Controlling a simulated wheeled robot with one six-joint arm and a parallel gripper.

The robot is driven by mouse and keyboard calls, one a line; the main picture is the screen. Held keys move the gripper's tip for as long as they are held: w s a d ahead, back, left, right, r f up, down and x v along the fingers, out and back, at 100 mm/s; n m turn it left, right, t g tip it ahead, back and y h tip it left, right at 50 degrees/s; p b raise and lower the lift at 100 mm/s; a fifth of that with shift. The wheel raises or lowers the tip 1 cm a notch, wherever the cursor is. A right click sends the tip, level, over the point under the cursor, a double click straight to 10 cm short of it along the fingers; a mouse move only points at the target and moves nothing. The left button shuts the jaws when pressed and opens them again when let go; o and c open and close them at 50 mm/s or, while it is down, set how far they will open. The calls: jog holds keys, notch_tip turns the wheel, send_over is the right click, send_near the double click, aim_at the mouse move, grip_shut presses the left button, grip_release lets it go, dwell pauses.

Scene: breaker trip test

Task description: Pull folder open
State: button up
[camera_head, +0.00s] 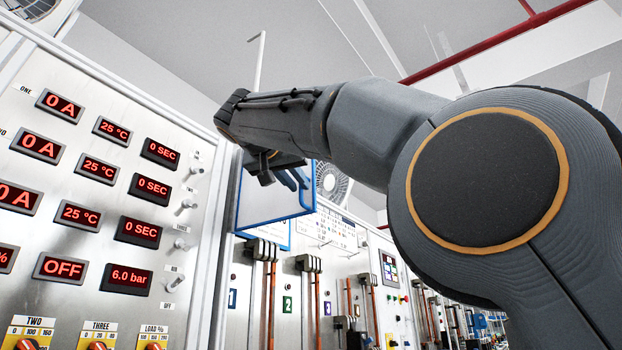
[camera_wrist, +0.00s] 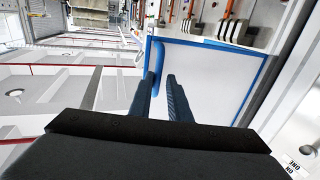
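The folder (camera_head: 270,207) is a white panel with a blue border, standing out beside the instrument panel in the head view. In the wrist view the folder (camera_wrist: 215,75) fills the upper right, with a rounded blue edge strip (camera_wrist: 157,55) at its left. My gripper (camera_head: 282,180) is at the folder's upper part in the head view. In the wrist view my gripper (camera_wrist: 161,78) has its two dark fingers apart, with a gap between them. The blue strip lies at the left finger and partly in the gap. I cannot tell whether the fingers touch it.
The instrument panel (camera_head: 98,215) with red displays and knobs stands at the left. Behind the folder is a wall of breakers (camera_head: 262,250) with orange cables. A wall fan (camera_head: 332,182) sits further back. The space above the arm is clear.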

jog(key=o, duration=0.4)
jog(key=a, duration=0.1)
jog(key=a+f, duration=0.1)
jog(key=w+a, duration=0.1)
jog(key=shift+a+f, duration=0.1)
jog(key=shift+f, duration=0.05)
jog(key=shift+w+d, duration=0.1)
jog(key=shift+d, duration=0.9)
jog(key=shift+c, duration=0.2)
jog(key=shift+d+r, duration=0.15)
jog(key=shift+r, duration=0.05)
jog(key=b+v, duration=0.1)
jog(key=v, duration=0.7)
jog(key=shift+d+r, duration=0.1)
jog(key=shift+d, duration=0.05)
